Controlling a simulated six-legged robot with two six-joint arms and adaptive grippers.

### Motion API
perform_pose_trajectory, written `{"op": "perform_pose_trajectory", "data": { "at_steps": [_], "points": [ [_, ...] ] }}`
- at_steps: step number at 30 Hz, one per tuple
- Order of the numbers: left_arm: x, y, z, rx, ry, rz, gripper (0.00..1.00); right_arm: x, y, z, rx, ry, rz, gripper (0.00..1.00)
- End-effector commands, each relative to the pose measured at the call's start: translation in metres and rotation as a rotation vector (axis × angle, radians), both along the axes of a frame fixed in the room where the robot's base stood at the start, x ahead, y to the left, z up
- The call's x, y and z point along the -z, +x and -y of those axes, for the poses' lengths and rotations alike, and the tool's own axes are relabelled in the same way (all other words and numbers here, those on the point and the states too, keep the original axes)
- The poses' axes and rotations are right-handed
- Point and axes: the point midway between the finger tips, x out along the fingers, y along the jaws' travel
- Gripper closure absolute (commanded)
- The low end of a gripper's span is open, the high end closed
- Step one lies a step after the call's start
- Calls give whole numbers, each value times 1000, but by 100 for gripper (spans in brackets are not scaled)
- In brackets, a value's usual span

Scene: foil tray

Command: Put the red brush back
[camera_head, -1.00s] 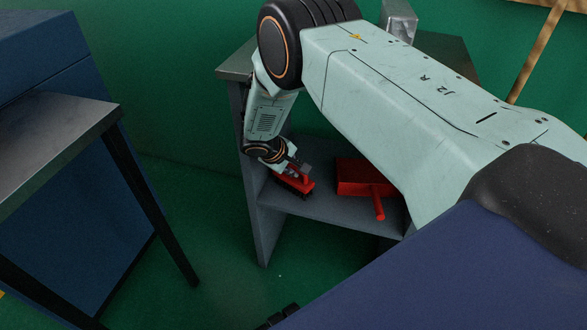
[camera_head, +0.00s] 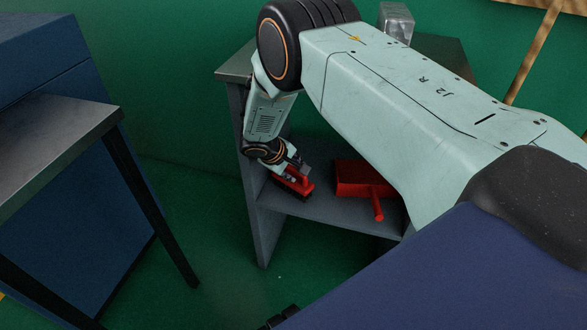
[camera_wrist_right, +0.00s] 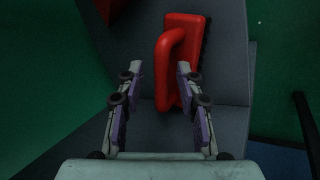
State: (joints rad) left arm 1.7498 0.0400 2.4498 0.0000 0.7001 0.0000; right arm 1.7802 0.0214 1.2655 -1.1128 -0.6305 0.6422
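The red brush (camera_head: 295,188), with dark bristles, is at the left part of the grey shelf (camera_head: 335,212) inside the open cabinet. In the right wrist view the brush (camera_wrist_right: 186,55) shows its red body and looped handle. My right gripper (camera_head: 297,168) reaches down to it. In the wrist view its two fingers (camera_wrist_right: 160,72) are spread apart, with the handle loop between and just beyond their tips. I see no clear finger contact. The bristles appear to rest on the shelf, but I cannot fully tell. My left gripper is not in view.
A red dustpan (camera_head: 362,178) with a handle lies on the same shelf, right of the brush. The cabinet's side panel (camera_head: 258,215) stands close left of my gripper. A metal-topped table (camera_head: 60,145) is at the left, with open green floor between.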

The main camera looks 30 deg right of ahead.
Motion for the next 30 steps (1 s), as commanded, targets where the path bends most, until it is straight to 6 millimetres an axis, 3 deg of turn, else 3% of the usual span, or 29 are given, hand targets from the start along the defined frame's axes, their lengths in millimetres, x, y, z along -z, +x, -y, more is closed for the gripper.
{"op": "perform_pose_trajectory", "data": {
  "at_steps": [9, 16, 26, 30],
  "points": [
    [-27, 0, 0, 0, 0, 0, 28, -60, -9, -36, -5, -2, 3, 64],
    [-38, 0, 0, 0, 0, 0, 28, -90, -15, -55, -4, -1, 3, 64],
    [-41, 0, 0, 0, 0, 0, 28, -99, -19, -63, -1, -1, 1, 64],
    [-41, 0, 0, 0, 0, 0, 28, -83, -35, -67, -1, 42, -33, 64]
  ]
}}
